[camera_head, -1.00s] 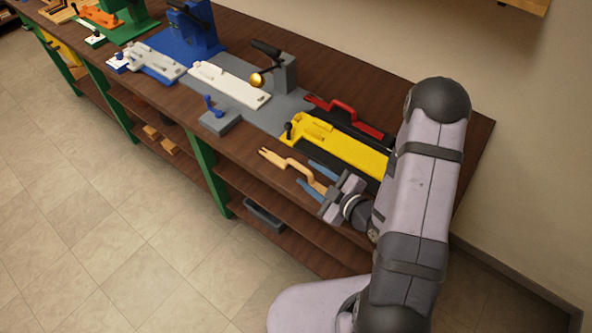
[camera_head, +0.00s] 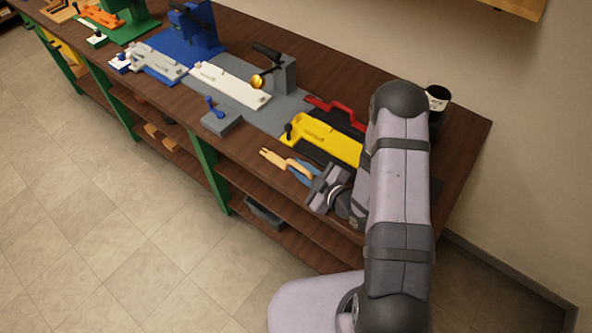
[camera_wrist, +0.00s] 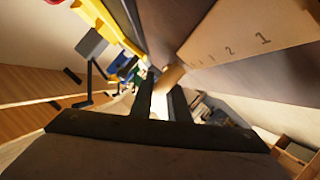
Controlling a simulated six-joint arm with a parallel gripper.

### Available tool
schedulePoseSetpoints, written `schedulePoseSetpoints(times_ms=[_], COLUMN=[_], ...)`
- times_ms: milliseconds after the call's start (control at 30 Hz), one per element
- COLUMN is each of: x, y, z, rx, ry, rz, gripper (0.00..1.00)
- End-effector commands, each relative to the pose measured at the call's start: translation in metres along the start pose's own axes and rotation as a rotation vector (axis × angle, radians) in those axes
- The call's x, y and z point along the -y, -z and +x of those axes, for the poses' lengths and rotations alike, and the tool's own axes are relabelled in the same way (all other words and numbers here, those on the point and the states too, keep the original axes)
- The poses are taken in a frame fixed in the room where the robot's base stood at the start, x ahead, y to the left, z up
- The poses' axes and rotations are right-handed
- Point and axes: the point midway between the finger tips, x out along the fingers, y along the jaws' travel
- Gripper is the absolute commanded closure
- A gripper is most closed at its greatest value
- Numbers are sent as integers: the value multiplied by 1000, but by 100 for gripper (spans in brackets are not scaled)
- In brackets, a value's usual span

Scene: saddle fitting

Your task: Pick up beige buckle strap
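The beige buckle strap (camera_head: 285,161) lies near the front edge of the workbench, in front of the yellow fixture. Its forked far end shows in the head view; its near end is hidden at my gripper. My gripper (camera_head: 301,172) is low at the strap, its blue-lit fingers around or beside it. In the wrist view the dark fingers of my gripper (camera_wrist: 160,95) stand a narrow gap apart, with a small tan piece (camera_wrist: 170,77) at their tips. I cannot tell whether they grip the strap. A large beige surface with printed numbers (camera_wrist: 245,35) fills the upper right; I cannot tell what it is.
The yellow fixture (camera_head: 325,140) with a red handle (camera_head: 335,110) behind it stands close to my gripper. A white plate (camera_head: 230,85) and a grey block with a blue lever (camera_head: 220,121) are to the left. A dark cup (camera_head: 437,97) stands behind my arm.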

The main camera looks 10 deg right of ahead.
Motion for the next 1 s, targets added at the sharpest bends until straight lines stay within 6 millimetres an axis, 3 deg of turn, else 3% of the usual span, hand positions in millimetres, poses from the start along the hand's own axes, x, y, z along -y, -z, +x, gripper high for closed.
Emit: schedulePoseSetpoints(times_ms=[567, 1000], x=[-3, -27], y=[4, 36], z=[-1, -14], rx=[-1, -3], ry=[-1, -4], rz=[-1, -4], gripper=[100, 100])
